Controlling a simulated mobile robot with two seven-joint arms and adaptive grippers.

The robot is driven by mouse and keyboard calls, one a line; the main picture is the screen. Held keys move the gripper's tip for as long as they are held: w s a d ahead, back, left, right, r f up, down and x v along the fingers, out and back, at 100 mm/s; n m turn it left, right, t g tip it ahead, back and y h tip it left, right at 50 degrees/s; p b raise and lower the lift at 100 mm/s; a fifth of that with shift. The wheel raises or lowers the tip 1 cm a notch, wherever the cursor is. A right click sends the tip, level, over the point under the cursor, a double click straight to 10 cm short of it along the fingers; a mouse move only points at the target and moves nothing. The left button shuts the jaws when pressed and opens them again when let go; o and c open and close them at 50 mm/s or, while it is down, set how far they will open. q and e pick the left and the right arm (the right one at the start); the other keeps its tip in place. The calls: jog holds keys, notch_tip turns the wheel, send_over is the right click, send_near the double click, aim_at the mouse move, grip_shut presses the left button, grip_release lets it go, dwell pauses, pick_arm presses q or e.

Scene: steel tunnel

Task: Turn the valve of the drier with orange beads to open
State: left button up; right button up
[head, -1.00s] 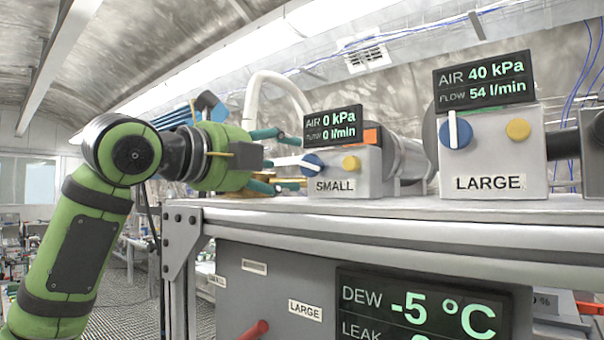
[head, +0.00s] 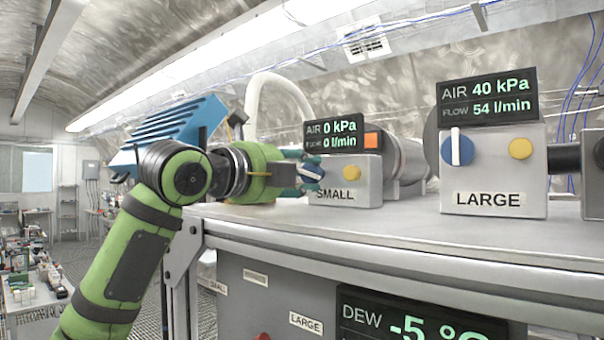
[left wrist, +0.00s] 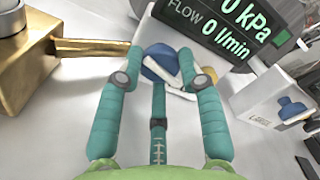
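The grey SMALL box (head: 362,181) stands on the bench with a blue knob (head: 313,172), a yellow button (head: 350,172) and a display reading 0 kPa and 0 l/min. An orange patch (head: 371,141) shows at its top; no beads can be made out. My left gripper (head: 308,173) is at the blue knob. In the left wrist view its teal fingers stand apart on either side of the knob (left wrist: 160,62), and a white handle (left wrist: 178,93) shows between them and partly behind one finger. Contact cannot be told. My right gripper is not in view.
The LARGE box (head: 492,168) stands to the right, its white handle upright, its display (head: 487,97) reading 40 kPa and 54 l/min. A brass part (left wrist: 85,65) lies left of the fingers. The bench top (head: 420,225) in front is clear.

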pick_arm(q)
jog(key=shift+d+f+n, duration=0.1)
jog(key=shift+n, duration=0.2)
jog(key=n, duration=0.3)
jog(key=shift+n, duration=1.6)
jog(key=o, duration=1.1)
jog(key=shift+c, duration=0.2)
jog(key=shift+o, duration=0.4)
jog(key=shift+d, duration=0.15)
